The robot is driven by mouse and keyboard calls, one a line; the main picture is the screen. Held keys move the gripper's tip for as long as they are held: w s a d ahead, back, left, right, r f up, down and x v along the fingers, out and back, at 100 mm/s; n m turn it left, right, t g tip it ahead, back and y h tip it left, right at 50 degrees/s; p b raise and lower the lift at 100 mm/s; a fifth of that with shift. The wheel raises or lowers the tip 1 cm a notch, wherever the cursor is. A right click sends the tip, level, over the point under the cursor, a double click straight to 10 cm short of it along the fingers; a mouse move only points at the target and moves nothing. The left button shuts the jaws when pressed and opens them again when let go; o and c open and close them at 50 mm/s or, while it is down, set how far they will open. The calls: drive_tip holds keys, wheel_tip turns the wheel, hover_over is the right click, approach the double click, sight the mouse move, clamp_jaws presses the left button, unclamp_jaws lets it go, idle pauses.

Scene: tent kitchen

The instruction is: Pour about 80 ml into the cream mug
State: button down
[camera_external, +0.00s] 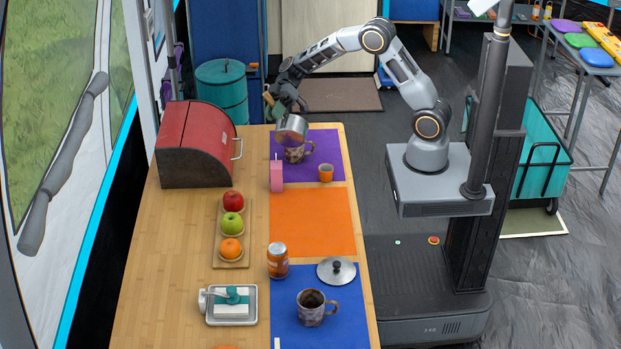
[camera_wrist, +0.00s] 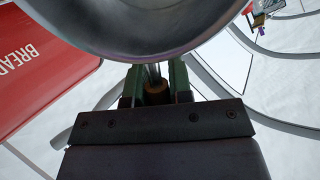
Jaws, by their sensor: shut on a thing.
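My gripper (camera_external: 276,103) is shut on the handle of a silver metal pot (camera_external: 292,128). In the wrist view the green-padded fingers close around a brown handle part (camera_wrist: 156,93), and the pot's grey metal body (camera_wrist: 160,30) fills the top. The pot is tilted just above a mottled brown and cream mug (camera_external: 296,154) on the purple mat. I cannot see any liquid or the inside of this mug. A second mottled mug (camera_external: 316,310), with a dark inside, stands upright on the blue mat. I cannot tell which mug is the cream one.
The orange mat (camera_external: 312,222) is clear.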

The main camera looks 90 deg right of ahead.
drive_tip(key=shift+d+r, duration=0.15)
drive_tip(key=shift+d, duration=0.05)
drive_tip(key=w+a+f+g+h+p, duration=0.1)
drive_tip(key=a+f+h+p, duration=0.1)
drive_tip(key=a+h, duration=0.5)
drive_tip(key=w+a+f+n+g+h+p, duration=0.1)
drive_tip(key=w+a+f+g+h+p, duration=0.1)
drive_tip(key=a+h, duration=0.4)
drive_tip(key=shift+w+a+f+g+h+p, duration=0.35)
drive_tip(key=shift+a+f+p, duration=0.4)
drive_tip(key=shift+f, duration=0.55)
